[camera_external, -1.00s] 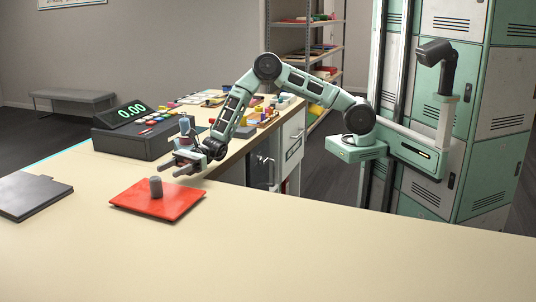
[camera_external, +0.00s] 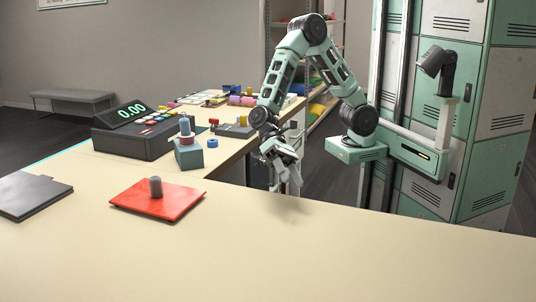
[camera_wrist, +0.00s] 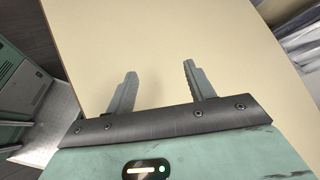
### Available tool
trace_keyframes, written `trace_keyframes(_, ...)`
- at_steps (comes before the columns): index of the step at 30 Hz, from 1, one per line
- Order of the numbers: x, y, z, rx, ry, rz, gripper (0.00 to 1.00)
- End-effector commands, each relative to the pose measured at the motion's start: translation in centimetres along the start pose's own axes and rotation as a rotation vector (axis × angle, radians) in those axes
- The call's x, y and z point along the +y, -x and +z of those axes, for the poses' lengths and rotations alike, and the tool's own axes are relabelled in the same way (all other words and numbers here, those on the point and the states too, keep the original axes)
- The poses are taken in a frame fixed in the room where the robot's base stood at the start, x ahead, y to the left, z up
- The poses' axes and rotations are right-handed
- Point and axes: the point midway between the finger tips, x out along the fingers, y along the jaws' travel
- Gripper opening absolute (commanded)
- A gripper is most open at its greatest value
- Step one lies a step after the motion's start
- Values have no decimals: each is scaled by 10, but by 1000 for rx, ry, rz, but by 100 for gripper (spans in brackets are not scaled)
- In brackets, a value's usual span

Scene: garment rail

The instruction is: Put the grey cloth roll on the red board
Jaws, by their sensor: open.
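The grey cloth roll (camera_external: 156,187) stands upright on the red board (camera_external: 180,202), near the middle of the board. The board lies flat on the pale counter, left of centre in the external view. My gripper (camera_external: 291,192) is well to the right of the board, over the counter's back edge, pointing down. In the wrist view my gripper (camera_wrist: 157,85) has its two fingers apart with only bare counter between them. The roll and the board are not in the wrist view.
A dark flat board (camera_external: 33,195) lies at the left of the counter (camera_external: 300,255). A cash register (camera_external: 140,130) and a blue-green block (camera_external: 188,153) with stacked pieces stand behind the red board. The counter's front and right are clear.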

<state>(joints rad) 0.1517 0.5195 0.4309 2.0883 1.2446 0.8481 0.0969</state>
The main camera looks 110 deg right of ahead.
Motion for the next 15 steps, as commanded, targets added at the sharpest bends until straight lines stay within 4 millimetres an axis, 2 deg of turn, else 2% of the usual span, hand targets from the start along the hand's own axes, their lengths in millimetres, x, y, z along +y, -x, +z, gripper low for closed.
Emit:
trace_keyframes(1,32,-10,33,22,152,143,54)
trace_keyframes(3,77,-14,63,54,366,333,54)
trace_keyframes(7,150,1,97,105,771,644,54)
trace_keyframes(10,186,21,108,133,1044,826,54)
trace_keyframes(12,203,33,110,147,1196,919,54)
trace_keyframes(15,215,45,111,160,1344,1006,54)
